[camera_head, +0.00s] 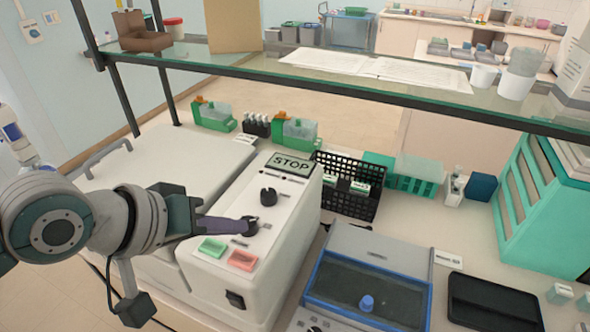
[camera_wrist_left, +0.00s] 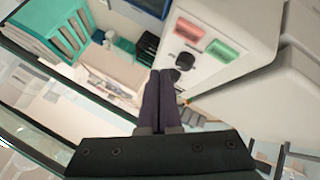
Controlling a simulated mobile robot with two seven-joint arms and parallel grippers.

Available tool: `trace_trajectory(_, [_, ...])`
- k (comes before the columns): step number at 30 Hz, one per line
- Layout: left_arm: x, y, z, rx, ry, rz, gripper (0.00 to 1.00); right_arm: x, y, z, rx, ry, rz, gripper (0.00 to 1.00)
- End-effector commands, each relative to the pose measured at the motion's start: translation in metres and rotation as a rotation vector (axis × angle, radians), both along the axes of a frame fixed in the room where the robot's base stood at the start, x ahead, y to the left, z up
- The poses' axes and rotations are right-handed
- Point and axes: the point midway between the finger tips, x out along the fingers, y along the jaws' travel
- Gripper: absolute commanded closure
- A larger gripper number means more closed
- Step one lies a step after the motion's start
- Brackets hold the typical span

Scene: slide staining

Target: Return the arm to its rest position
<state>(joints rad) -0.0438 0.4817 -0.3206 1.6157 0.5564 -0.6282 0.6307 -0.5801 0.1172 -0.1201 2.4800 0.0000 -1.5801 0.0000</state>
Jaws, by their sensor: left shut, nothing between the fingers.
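My left gripper (camera_head: 247,224) comes in from the left, above the front panel of the white machine (camera_head: 283,220). Its dark fingers are together and hold nothing. The fingertips are close to the lower black knob; I cannot tell whether they touch it. The left wrist view shows the shut fingers (camera_wrist_left: 164,76) pointing at the panel near a black knob (camera_wrist_left: 185,60). The panel bears an upper black knob (camera_head: 268,196), a green button (camera_head: 212,248), a red button (camera_head: 243,260) and a STOP display (camera_head: 291,163). My right gripper is not seen.
A glass shelf (camera_head: 230,66) crosses above the bench. Behind the machine stand green holders (camera_head: 297,133) and a black basket (camera_head: 345,201). To the right are a blue-framed device (camera_head: 370,285), a black tray (camera_head: 493,303) and a teal rack (camera_head: 545,205).

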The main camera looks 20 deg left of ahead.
Motion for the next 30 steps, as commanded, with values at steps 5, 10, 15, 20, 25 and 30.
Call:
trace_trajectory(5, [0.0, 0.0, 0.0, 0.0, 0.0, 0.0, 1.0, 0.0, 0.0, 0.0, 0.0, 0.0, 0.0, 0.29])
trace_trajectory(10, [0.0, 0.0, 0.0, 0.0, 0.0, 0.0, 1.0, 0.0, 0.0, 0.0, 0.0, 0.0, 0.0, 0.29])
trace_trajectory(15, [-0.015, -0.014, -0.001, 0.033, 0.018, -0.055, 1.0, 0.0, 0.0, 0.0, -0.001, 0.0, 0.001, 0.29])
trace_trajectory(20, [-0.07, -0.041, 0.005, 0.193, 0.082, -0.236, 1.0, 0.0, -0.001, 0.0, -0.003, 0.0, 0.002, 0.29])
trace_trajectory(25, [-0.13, -0.036, 0.023, 0.388, 0.177, -0.37, 1.0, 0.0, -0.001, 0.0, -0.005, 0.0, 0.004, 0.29])
trace_trajectory(30, [-0.184, -0.012, 0.046, 0.532, 0.303, -0.429, 1.0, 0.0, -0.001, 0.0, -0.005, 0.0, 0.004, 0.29])
